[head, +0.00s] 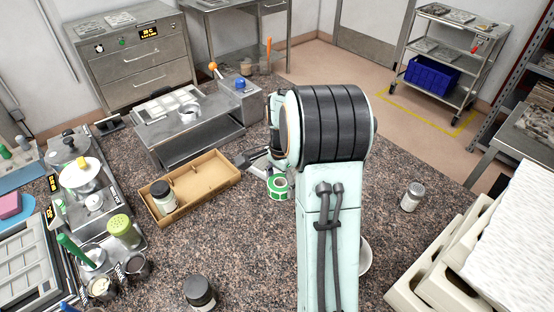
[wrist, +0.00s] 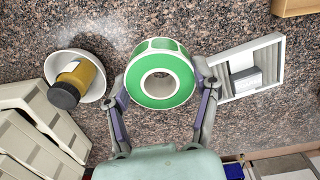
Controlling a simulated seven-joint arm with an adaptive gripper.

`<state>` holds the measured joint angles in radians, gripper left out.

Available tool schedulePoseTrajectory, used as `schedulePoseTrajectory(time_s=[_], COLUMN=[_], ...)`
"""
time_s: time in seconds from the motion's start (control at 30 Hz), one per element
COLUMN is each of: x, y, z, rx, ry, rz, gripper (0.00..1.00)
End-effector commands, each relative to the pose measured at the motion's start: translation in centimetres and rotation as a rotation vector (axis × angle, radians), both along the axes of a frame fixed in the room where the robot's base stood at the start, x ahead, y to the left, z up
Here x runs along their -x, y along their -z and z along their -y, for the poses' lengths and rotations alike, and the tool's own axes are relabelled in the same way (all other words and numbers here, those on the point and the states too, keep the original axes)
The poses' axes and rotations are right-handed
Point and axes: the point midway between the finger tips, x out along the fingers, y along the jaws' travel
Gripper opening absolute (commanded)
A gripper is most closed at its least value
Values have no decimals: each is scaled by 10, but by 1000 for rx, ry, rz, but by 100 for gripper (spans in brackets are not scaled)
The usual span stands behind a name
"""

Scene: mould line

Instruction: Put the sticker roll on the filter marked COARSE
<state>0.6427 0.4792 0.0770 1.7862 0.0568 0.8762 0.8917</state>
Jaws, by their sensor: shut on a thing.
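The sticker roll (wrist: 161,76), a ring with green and white labels, sits between the two fingers of my gripper (wrist: 160,92), which is shut on it. The roll also shows in the head view (head: 278,186), beside my arm; I cannot tell whether it touches the counter. A pale-framed, slatted panel (wrist: 275,68) lies right of the roll in the wrist view, with a grey block (wrist: 246,81) on it. It looks like a filter, but I can read no COARSE mark. In the head view my arm hides most of this area.
An open cardboard box (head: 212,178) holding a dark-lidded jar (head: 163,197) stands left of the roll. A white bowl (wrist: 58,60) with a tilted amber jar (wrist: 79,79) lies left in the wrist view. Beige moulds (head: 440,270) stand at the right. Counter around the shaker (head: 412,197) is clear.

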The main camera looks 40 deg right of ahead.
Motion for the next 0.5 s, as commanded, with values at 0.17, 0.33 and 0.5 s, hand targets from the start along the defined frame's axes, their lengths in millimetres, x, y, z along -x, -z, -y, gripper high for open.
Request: schedulePoseTrajectory(time_s=[0.17,0.33,0.5], x=[8,-22,-57], y=[4,23,43], z=[24,48,74], rx=[-1,-1,-1], ry=[62,64,62], rz=[0,-1,-2], gripper=[28,28,28])
